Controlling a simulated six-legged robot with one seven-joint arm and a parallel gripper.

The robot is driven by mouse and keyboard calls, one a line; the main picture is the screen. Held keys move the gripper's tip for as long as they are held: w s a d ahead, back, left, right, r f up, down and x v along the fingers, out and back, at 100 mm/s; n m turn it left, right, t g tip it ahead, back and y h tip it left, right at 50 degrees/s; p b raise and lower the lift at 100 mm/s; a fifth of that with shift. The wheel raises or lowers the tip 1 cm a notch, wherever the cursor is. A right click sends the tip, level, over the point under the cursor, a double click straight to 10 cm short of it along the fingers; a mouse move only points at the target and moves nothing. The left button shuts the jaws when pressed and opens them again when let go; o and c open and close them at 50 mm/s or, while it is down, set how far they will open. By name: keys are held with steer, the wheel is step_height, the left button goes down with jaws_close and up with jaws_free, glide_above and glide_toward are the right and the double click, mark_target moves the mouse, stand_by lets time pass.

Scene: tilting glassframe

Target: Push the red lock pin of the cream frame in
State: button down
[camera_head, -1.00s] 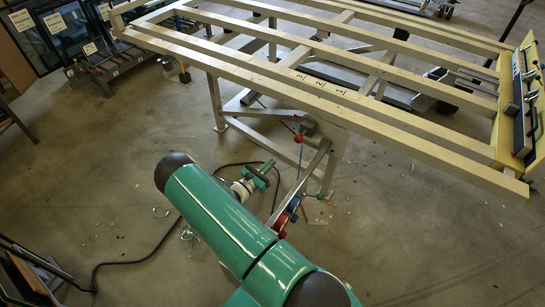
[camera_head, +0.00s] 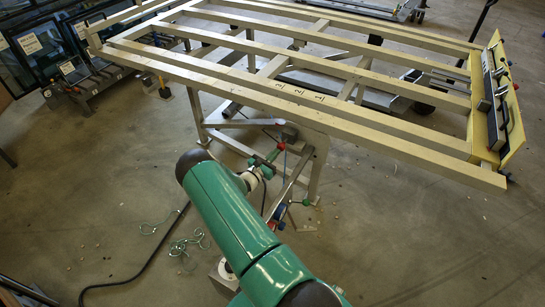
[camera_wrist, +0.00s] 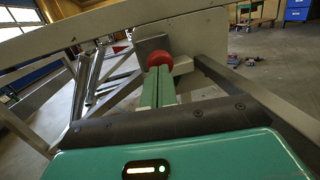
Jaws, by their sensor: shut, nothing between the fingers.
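The cream frame (camera_head: 235,96) is a slatted, table-like top on a grey metal stand in the head view. Its red lock pin (camera_head: 281,147) shows small on the stand below the near edge. In the wrist view the red lock pin (camera_wrist: 159,58) is a round red head against a grey metal block. My gripper (camera_head: 272,157) is close beside the pin in the head view. In the wrist view my gripper (camera_wrist: 160,72) has its green fingers shut together and empty, with the tips right below the red head in the picture. I cannot tell whether they touch it.
A blue and red part (camera_head: 279,215) sits lower on the stand, near my arm. Grey stand bars (camera_wrist: 240,95) run close to the right of the fingers in the wrist view. A black cable (camera_head: 150,255) lies on the floor at left. Open floor lies at right.

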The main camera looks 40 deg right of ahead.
steer(key=d, duration=0.3)
steer(key=shift+w+d+r, duration=0.15)
steer(key=shift+w+d, duration=0.05)
steer(key=shift+w, duration=0.2)
steer(key=s+a+f, duration=0.1)
steer(key=a+f, duration=0.1)
steer(key=a, duration=1.2)
steer(key=shift+s+a, duration=0.15)
steer(key=shift+a, duration=0.15)
steer(key=shift+r, duration=0.1)
